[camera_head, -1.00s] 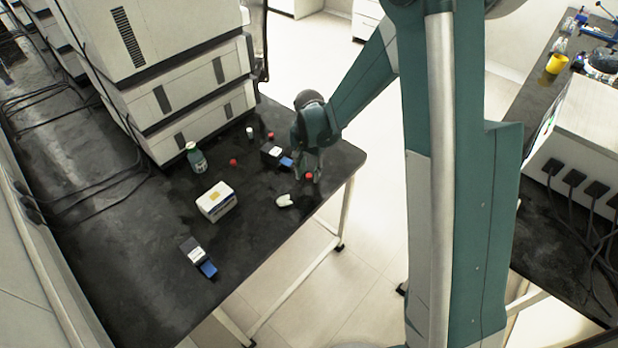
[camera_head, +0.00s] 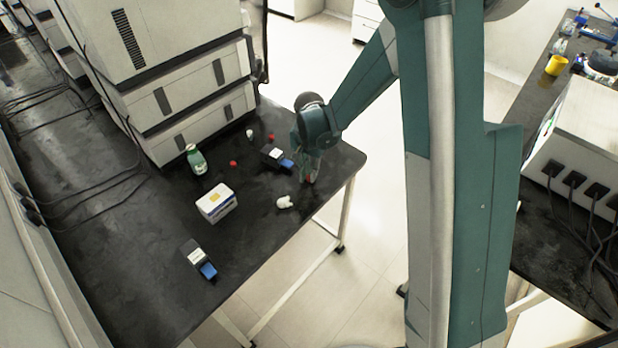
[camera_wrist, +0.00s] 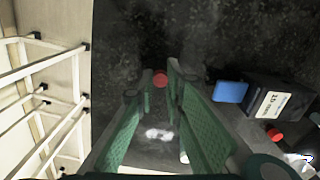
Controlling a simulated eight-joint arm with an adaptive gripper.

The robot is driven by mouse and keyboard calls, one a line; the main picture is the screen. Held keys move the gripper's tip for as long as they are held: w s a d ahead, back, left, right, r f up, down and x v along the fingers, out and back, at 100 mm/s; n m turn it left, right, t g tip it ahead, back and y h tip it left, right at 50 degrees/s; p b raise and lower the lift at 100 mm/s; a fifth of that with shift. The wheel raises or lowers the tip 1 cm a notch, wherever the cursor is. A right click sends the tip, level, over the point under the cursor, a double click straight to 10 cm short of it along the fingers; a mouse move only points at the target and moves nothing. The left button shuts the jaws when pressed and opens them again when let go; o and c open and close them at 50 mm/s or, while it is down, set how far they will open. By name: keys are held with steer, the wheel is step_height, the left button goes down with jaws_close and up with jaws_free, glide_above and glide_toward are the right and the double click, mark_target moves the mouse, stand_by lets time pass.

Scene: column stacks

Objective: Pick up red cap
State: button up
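A small round red cap (camera_head: 311,179) lies near the right edge of the black bench, partly hidden by my gripper (camera_head: 308,176). In the wrist view the red cap (camera_wrist: 160,80) shows between the tips of my green fingers (camera_wrist: 152,82), closer to the right finger. The fingers are apart, so my gripper is open around or just above the cap. I cannot tell whether either finger touches it. Two other red caps lie farther back, one (camera_head: 233,163) near the green-capped bottle and one (camera_head: 271,138) behind the black-and-blue box.
A black-and-blue box (camera_head: 272,155) lies close left of my gripper; its blue end (camera_wrist: 230,92) shows in the wrist view. A white object (camera_head: 285,202), a white carton (camera_head: 214,205) and a bottle (camera_head: 196,160) stand further left. The bench edge (camera_head: 335,192) is close on the right.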

step_height(320, 180, up, 10)
steer(key=p, duration=0.2)
stand_by(0.7)
steer(key=shift+a, duration=0.1)
stand_by(0.6)
step_height(320, 180, up, 7)
steer(key=p, duration=0.6)
glide_above(212, 201)
steer(key=shift+s+r, duration=0.1)
steer(key=shift+r, duration=0.05)
steer(key=shift+f, duration=3.15)
